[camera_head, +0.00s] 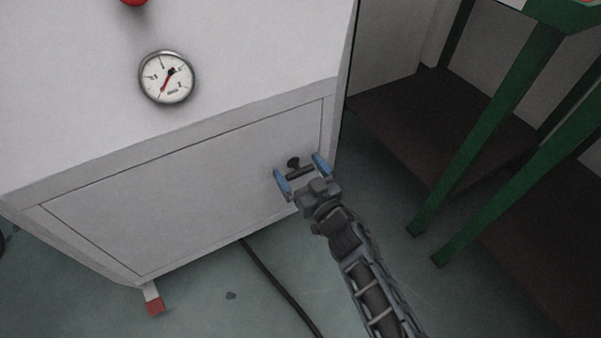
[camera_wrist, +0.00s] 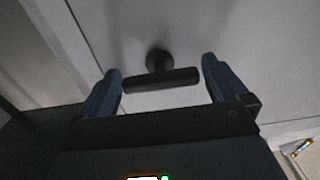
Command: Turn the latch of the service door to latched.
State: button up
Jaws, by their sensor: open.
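The service door (camera_head: 180,195) is the pale grey lower panel of the cabinet, set flush within a thin dark outline. Its latch (camera_head: 293,163) is a dark round boss with a short bar, near the door's right edge. My gripper (camera_head: 299,165) is open in front of the latch, with one blue finger on either side of it. In the wrist view the latch bar (camera_wrist: 160,80) lies crosswise between the fingers of my gripper (camera_wrist: 160,68), its ends close to them. I cannot tell whether either finger touches it.
A round gauge (camera_head: 167,77) and a red knob (camera_head: 134,2) are on the cabinet above the door. A green-legged table (camera_head: 500,120) stands to the right. A dark cable (camera_head: 280,287) runs over the floor. A red-tipped foot (camera_head: 154,301) supports the cabinet.

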jog(key=c, duration=1.3)
jog(key=shift+r, duration=0.1)
jog(key=m+p, duration=0.2)
jog(key=shift+r+m, duration=0.1)
jog(key=shift+m, duration=0.2)
jog(key=m+p, duration=0.3)
jog(key=m, duration=0.2)
jog(key=shift+w+d, duration=0.1)
jog(key=shift+d, duration=0.05)
jog(key=m, duration=0.4)
jog(key=m+p, duration=0.1)
jog(key=shift+f+m, duration=0.25)
jog(key=shift+m, duration=0.15)
jog(key=shift+f+m, duration=0.1)
jog(key=shift+m, duration=2.1)
